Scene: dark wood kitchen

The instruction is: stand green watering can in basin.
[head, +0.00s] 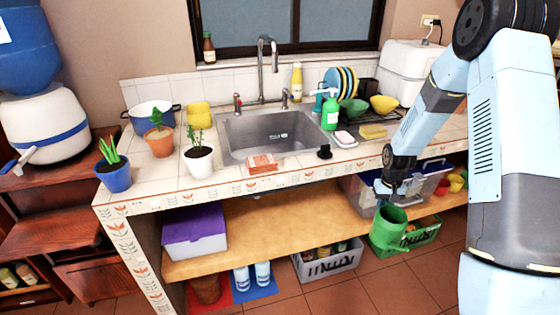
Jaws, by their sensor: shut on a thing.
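The green watering can (388,232) hangs from my gripper (388,193) at the right of the head view. It is below the counter's front edge, in front of the lower shelf. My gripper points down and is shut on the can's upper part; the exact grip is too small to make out. The can's spout points to the right. The basin (262,148) is a grey metal sink set in the tiled counter, up and left of my gripper. The visible part of its floor is bare.
A faucet (262,70) rises behind the basin. Potted plants (198,155) stand to its left.

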